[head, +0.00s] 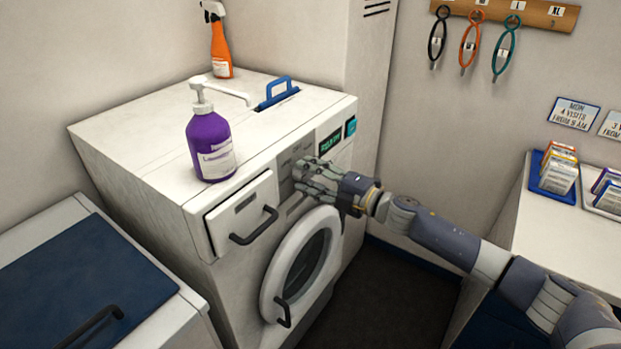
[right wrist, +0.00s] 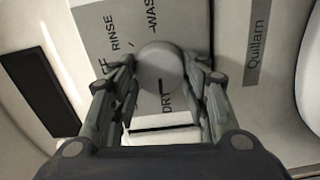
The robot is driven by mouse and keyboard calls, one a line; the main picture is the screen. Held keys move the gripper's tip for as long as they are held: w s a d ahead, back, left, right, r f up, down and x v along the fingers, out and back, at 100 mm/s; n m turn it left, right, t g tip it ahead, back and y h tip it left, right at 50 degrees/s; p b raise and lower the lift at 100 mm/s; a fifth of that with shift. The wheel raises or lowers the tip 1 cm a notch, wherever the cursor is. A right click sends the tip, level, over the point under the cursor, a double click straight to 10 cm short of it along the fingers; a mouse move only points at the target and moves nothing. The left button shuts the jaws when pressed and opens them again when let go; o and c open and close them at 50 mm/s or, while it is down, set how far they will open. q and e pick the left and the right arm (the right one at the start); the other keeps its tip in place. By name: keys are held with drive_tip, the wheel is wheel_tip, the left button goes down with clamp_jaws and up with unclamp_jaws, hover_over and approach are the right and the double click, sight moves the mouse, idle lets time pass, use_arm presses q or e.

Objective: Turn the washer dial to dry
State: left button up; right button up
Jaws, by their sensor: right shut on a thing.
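The washer (head: 160,160) stands against the wall with its round door at the front. Its grey dial panel (head: 286,184) is at the upper front, where my right gripper (head: 306,176) reaches from the right and hides the dial in the head view. In the right wrist view, the pale round dial (right wrist: 160,66) sits between the two fingers of my right gripper (right wrist: 170,85), which is shut on it. RINSE and WASH are printed beyond the dial, and partly hidden DRY letters on the near side. A dark line on the dial points toward DRY. My left gripper is out of view.
A purple pump bottle (head: 210,145), an orange spray bottle (head: 220,50) and a blue-handled item (head: 277,93) are on the washer top. The drawer handle (head: 255,226) and round door (head: 300,265) are close to my right gripper. Dark floor (head: 385,290) is clear.

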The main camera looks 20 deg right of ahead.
drive_tip(key=shift+n, duration=0.6)
drive_tip(key=o, duration=1)
drive_tip(key=shift+s, duration=0.1)
drive_tip(key=v, duration=1.1)
drive_tip(key=shift+s+d, duration=0.3)
drive_tip(key=shift+f, duration=0.1)
